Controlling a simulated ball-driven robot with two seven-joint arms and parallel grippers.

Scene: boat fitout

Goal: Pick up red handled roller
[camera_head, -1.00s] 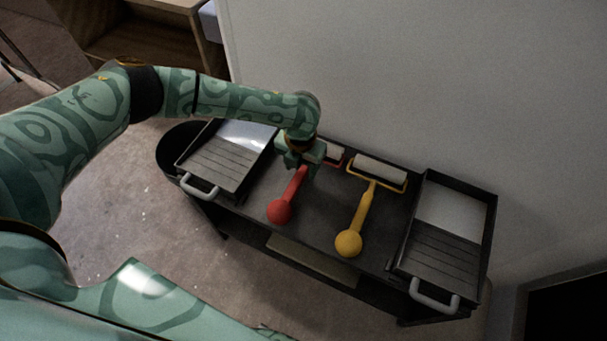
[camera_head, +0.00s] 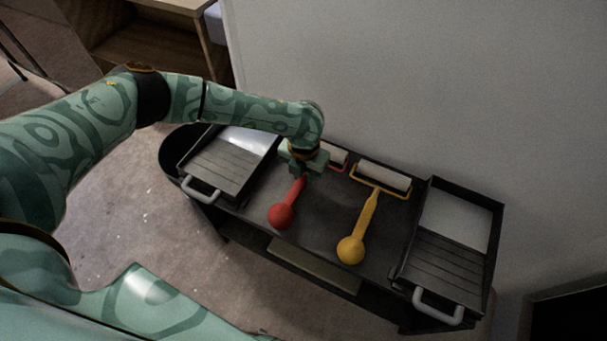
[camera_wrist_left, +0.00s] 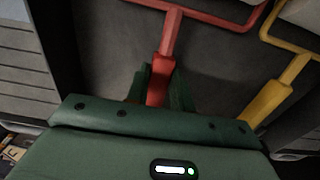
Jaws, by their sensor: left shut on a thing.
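The red handled roller (camera_head: 283,214) lies on the dark cart top between a paint tray and the yellow roller. Its round red handle end points toward me, and its pale roller head is partly hidden behind my wrist. My left gripper (camera_head: 304,172) is over the upper part of its handle. In the left wrist view my left gripper (camera_wrist_left: 160,88) is shut with a finger on each side of the red handle (camera_wrist_left: 165,70), below the red wire frame. Whether the roller is lifted off the cart cannot be told. My right gripper is not in view.
A yellow handled roller (camera_head: 358,225) lies close to the right. A dark paint tray (camera_head: 225,172) is on the left of the cart and another (camera_head: 440,255) on the right. A pale wall (camera_head: 420,80) rises directly behind the cart.

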